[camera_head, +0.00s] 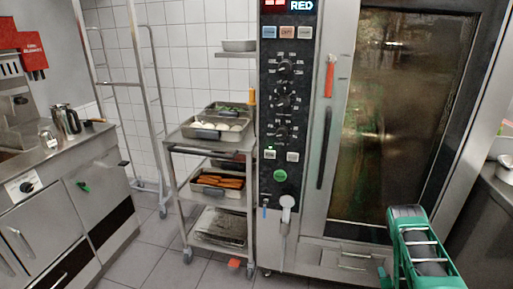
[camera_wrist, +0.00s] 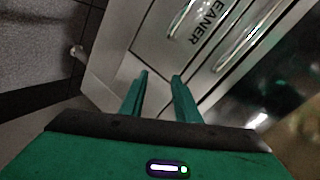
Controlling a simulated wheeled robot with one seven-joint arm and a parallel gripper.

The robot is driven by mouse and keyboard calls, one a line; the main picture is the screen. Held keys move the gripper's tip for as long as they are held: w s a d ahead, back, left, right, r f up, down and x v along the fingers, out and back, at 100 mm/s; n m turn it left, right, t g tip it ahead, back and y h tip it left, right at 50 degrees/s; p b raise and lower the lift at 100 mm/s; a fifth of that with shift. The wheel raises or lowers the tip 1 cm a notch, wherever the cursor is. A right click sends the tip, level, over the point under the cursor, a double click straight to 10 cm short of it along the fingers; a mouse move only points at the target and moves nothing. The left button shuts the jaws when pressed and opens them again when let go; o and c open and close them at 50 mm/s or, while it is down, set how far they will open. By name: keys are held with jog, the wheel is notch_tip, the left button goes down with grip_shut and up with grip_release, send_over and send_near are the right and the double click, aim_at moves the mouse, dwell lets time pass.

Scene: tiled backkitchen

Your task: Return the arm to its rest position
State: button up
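My gripper (camera_wrist: 160,77) shows in the wrist view, with two green fingers apart and nothing between them. It points towards the metal lower front of the oven, where a plate with part of the word "CLEANER" and rounded handles (camera_wrist: 240,40) show. My green and black arm (camera_head: 425,248) comes up at the bottom right of the head view, in front of the oven's lower right part. My gripper cannot be made out in the head view.
The tall oven (camera_head: 400,120) with its dark glass door stands close ahead. A trolley (camera_head: 180,170) with food trays stands left of it. A steel counter (camera_head: 70,170) is at the left, another (camera_head: 495,180) at the right edge.

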jog(key=w+d+r+n+g, duration=0.1)
jog(key=d+r+n+g, duration=0.2)
jog(key=d+r, duration=0.8)
jog(key=s+a+r+n+g, duration=0.1)
jog(key=s+a+r, duration=0.15)
jog(key=r, duration=0.65)
jog(key=s+a+r+n+g, duration=0.1)
jog(key=a+r+g, duration=0.15)
jog(key=r, duration=0.65)
jog(key=s+a+r+n+g, duration=0.1)
jog(key=a+r, duration=0.3)
jog(key=r, duration=0.5)
jog(key=s+a+r+n+g+y, duration=0.1)
jog(key=s+a+r, duration=0.4)
jog(key=s+r, duration=0.25)
jog(key=s+a+r+n+g+y, duration=0.1)
jog(key=s+a+r, duration=0.45)
jog(key=s, duration=0.25)
jog(key=s+a+r+n+g+y, duration=0.1)
jog(key=s+a+r, duration=0.1)
jog(key=s+a, duration=0.2)
jog(key=s+a+r+g+y, duration=0.1)
jog(key=s+a+r, duration=0.1)
jog(key=s, duration=0.8)
jog(key=s+a+r+n+g, duration=0.1)
jog(key=s+a+r, duration=0.2)
jog(key=s+a, duration=0.2)
jog(key=s, duration=0.3)
jog(key=shift+a+n+y, duration=0.3)
jog(key=shift+y, duration=0.1)
